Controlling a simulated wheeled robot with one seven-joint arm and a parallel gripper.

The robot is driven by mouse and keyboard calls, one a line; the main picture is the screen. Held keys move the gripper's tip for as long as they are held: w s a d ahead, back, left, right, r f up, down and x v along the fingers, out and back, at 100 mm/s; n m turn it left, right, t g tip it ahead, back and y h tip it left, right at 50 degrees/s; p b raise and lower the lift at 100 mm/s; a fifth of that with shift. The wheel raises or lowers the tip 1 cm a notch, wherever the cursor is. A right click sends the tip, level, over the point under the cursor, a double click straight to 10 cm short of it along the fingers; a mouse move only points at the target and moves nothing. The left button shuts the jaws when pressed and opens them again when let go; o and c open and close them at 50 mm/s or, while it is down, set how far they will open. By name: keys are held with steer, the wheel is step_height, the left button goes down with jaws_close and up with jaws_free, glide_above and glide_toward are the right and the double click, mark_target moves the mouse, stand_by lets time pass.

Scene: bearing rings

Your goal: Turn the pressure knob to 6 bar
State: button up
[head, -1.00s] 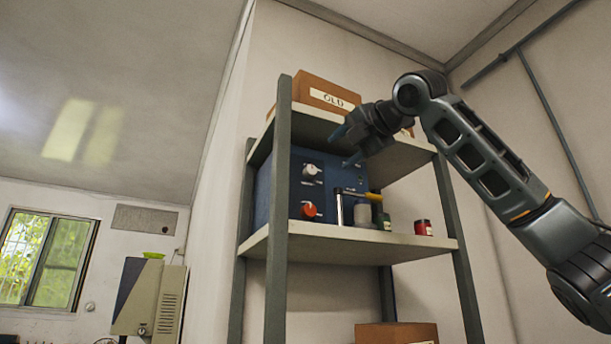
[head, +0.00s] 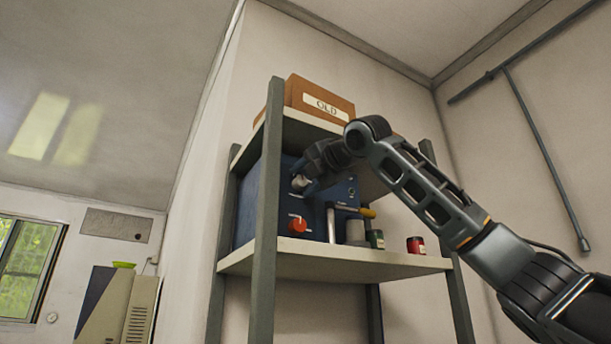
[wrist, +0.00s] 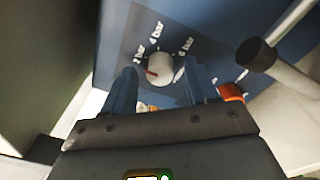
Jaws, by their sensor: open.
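The white pressure knob (wrist: 160,66) sits on the blue panel (wrist: 215,40) in the wrist view. A red pointer mark on it faces left and slightly down in that picture. Printed labels ring it; "4 bar" and "6 bar" read above and right, others are partly hidden. My gripper (wrist: 161,72) is open, with one blue finger on each side of the knob; I cannot tell whether they touch it. In the head view my gripper (head: 308,178) is at the panel's front, partly covering the knob (head: 299,183).
A red-orange knob (head: 298,225) sits below on the panel. A dark-ended bar (wrist: 258,54) sticks out at right in the wrist view. A grey shelf post (head: 266,210) stands left. A red can (head: 415,245) and green can (head: 375,239) stand on the shelf (head: 330,262).

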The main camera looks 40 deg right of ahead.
steer(key=shift+w, duration=0.15)
steer(key=shift+c, duration=0.3)
steer(key=c, duration=1)
